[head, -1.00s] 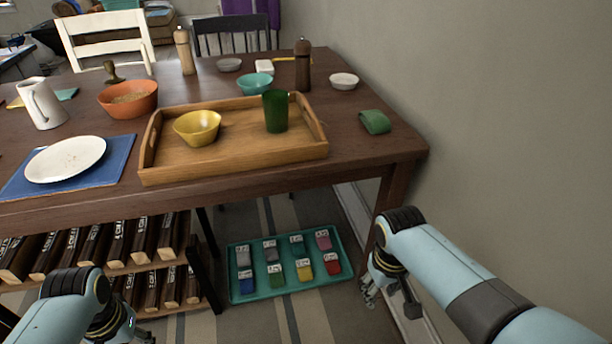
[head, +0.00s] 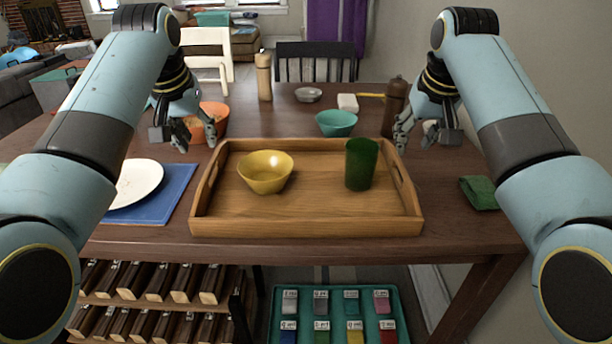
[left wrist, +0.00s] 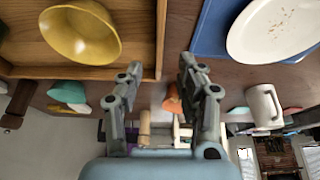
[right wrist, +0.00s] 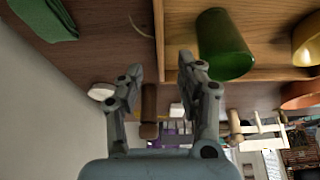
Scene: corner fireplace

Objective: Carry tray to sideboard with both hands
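The wooden tray (head: 305,228) lies on the dark dining table (head: 140,241). A yellow bowl (head: 265,173) and a green cup (head: 361,165) stand in it. My left gripper (head: 196,146) is open and empty, above the table by the tray's left end. The left wrist view shows its two fingers (left wrist: 158,78) apart, with the tray's side wall (left wrist: 161,40) close by. My right gripper (head: 420,146) is open and empty by the tray's right end. In the right wrist view its fingers (right wrist: 164,76) are spread near the tray wall (right wrist: 159,35). The sideboard cannot be identified.
An orange bowl (head: 213,119) is behind my left gripper, and a dark pepper mill (head: 394,104) is near my right one. A plate (head: 137,183) on a blue mat (head: 175,195) lies left of the tray. A green cloth (head: 479,192) lies right. A teal bowl (head: 336,123) stands behind it.

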